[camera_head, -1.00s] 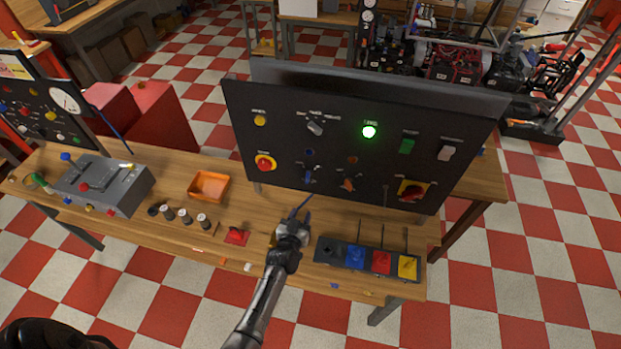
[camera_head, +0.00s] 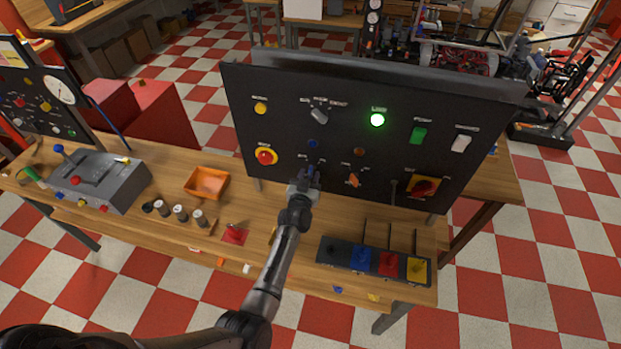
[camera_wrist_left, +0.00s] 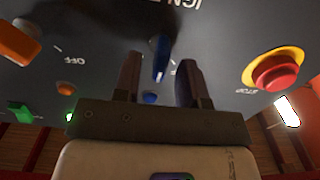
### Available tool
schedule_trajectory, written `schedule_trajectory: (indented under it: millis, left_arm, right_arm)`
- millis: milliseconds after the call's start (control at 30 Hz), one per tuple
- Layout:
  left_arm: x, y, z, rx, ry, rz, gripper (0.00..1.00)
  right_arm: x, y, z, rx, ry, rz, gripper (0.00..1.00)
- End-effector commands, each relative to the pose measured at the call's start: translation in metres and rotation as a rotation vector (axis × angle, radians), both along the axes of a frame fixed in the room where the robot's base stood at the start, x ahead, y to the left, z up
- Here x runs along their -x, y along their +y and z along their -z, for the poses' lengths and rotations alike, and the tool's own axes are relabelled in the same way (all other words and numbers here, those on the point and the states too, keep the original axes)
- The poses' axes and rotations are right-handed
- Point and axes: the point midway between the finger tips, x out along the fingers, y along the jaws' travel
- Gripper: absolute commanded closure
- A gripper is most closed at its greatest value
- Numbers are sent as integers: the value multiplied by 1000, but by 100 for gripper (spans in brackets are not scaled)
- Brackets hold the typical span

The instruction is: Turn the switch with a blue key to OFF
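The upright black control panel (camera_head: 240,95) stands on the wooden table. The switch with the blue key (camera_wrist_left: 160,58) shows in the left wrist view, with the key pointing down the picture between the finger lines. My left gripper (camera_head: 304,182) is in front of this switch and largely hides it in the head view. In the wrist view its two fingers (camera_wrist_left: 160,78) are apart, one on each side of the key, with gaps visible. An OFF mark (camera_wrist_left: 74,60) lies between the blue key and the orange key (camera_wrist_left: 18,45). My right gripper is not in view.
Near the blue key are a red and yellow stop button (camera_head: 265,156), a blue lamp (camera_head: 312,143) and the orange key switch (camera_head: 353,180). A red and yellow rotary switch (camera_head: 424,187) is further right.

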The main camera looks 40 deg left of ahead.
Motion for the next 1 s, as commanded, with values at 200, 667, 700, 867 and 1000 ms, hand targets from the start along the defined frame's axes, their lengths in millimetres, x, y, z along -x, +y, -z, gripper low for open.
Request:
schedule_trajectory:
  millis: [200, 667, 700, 867, 1000]
  left_arm:
    - [-15, 7, 2, -1, 0, 0, 62]
    - [-19, 9, 0, 0, 1, 0, 63]
    - [-19, 9, 0, -1, 0, 0, 66]
    - [-19, 9, 0, -1, 0, 0, 82]
    - [-19, 9, 0, 0, 0, 0, 95]
  right_arm:
    - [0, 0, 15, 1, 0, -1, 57]
    - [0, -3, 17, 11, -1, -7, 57]
    - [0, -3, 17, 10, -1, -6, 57]
    - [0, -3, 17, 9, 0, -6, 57]
    - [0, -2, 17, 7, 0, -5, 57]
